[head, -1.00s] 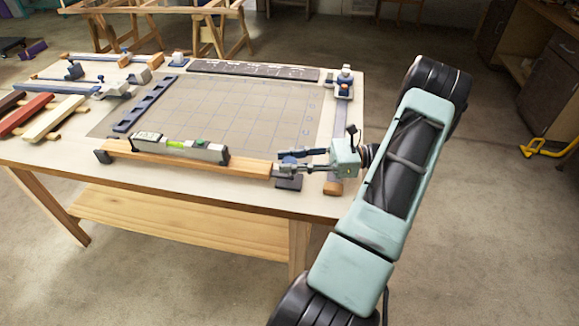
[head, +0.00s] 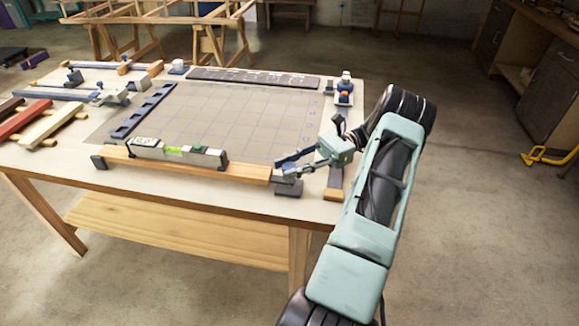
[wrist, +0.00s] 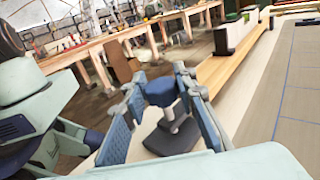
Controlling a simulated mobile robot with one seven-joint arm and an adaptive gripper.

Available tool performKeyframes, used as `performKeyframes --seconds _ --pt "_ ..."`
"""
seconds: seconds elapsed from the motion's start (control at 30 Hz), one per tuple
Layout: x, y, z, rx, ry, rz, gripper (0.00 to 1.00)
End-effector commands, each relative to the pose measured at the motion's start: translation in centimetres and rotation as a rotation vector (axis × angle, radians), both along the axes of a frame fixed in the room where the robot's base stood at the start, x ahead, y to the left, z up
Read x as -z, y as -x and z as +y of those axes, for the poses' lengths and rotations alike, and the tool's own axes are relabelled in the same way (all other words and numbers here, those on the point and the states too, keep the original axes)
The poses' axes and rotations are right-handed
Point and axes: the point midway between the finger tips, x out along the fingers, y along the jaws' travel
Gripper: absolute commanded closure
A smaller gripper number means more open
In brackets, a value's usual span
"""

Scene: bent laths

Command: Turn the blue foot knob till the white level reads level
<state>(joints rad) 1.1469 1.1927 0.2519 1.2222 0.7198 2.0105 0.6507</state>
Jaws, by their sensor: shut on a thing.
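The white level (head: 178,151) lies along the wooden lath (head: 240,171) at the table's front. Its yellow-green vial (head: 174,150) faces up, too small to read the bubble. The blue foot knob (wrist: 160,92) sits on a pale stem above a dark foot pad (wrist: 172,138), at the lath's right end. My gripper (head: 279,170) reaches it from the upper right, its fingers shut on the knob from both sides. In the head view the fingers mostly hide the knob, and the pad (head: 289,188) shows below.
A dark block (head: 98,162) sits at the lath's left end. A gridded mat (head: 230,115) lies behind, with a blue slotted rail (head: 144,112) on its left. Clamps and red and cream laths (head: 53,125) crowd the table's left.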

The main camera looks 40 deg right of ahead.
Motion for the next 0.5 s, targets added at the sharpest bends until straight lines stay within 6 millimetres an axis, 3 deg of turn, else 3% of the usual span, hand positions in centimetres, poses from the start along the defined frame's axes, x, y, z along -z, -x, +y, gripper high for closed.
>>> performKeyframes --seconds 0.23,0.27,0.4,0.5 --pt "0.0 0.01 0.06 -0.001 -0.002 0.0 0.98" --pt "0.0 0.01 0.06 -0.001 -0.002 0.0 0.73" --pt "-0.01 0.0 0.05 0.0 -0.002 0.0 0.58" --pt "-0.01 -0.01 0.04 0.0 -0.001 0.0 0.56"
